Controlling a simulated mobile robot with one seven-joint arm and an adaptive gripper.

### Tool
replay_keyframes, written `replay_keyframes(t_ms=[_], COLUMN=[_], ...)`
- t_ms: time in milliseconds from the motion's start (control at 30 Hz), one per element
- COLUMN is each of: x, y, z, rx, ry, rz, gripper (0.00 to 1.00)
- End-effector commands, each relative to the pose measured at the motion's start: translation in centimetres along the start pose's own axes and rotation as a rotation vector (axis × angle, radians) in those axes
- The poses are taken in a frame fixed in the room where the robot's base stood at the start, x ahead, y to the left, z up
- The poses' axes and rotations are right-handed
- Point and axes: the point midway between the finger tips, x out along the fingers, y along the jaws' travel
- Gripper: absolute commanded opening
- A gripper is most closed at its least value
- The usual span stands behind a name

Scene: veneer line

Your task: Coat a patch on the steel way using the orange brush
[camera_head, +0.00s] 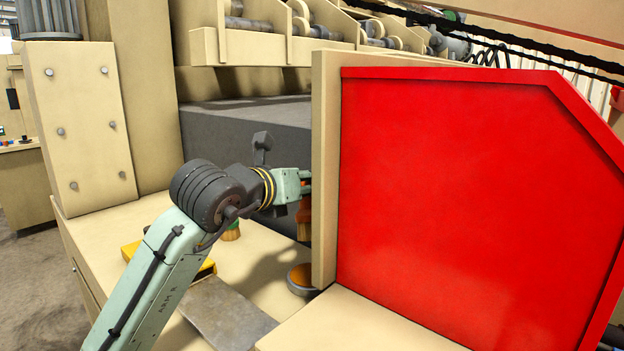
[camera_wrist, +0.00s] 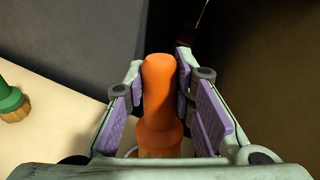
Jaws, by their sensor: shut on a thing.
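My gripper (camera_head: 306,188) is shut on the orange brush (camera_head: 304,220). In the wrist view, the purple pads of my gripper (camera_wrist: 166,105) stand on both sides of the brush's upright orange handle (camera_wrist: 160,90). Its lower end is hidden there by the gripper. In the head view the red panel's beige edge partly covers the gripper and brush. A grey metal strip (camera_head: 225,314), which looks like the steel way, lies on the beige bench in front, partly behind my arm.
A green-handled brush (camera_head: 231,231) stands left of my gripper and shows in the wrist view (camera_wrist: 12,103). A round orange-brown container (camera_head: 301,280) sits by the large red panel (camera_head: 470,190). A yellow object (camera_head: 205,270) lies behind my arm. A dark grey block (camera_head: 250,130) stands behind.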

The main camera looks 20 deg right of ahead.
Motion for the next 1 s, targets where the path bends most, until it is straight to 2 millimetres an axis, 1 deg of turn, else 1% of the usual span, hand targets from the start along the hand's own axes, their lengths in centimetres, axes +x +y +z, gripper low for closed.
replay_keyframes(t_ms=[167, 267, 600, 700, 1000], x=[0.1, 0.3, 1.2, 1.4, 1.4], y=[0.2, 0.3, 1.3, 1.4, 1.4], z=[-0.6, -1.3, -4.8, -5.4, -5.6], rx=[0.000, -0.001, -0.001, -0.001, 0.000], ry=[0.000, 0.001, -0.001, 0.000, 0.000], rz=[0.000, 0.000, 0.000, 0.000, 0.000], gripper=[0.00, 0.00, 0.00, 0.00, 0.00])
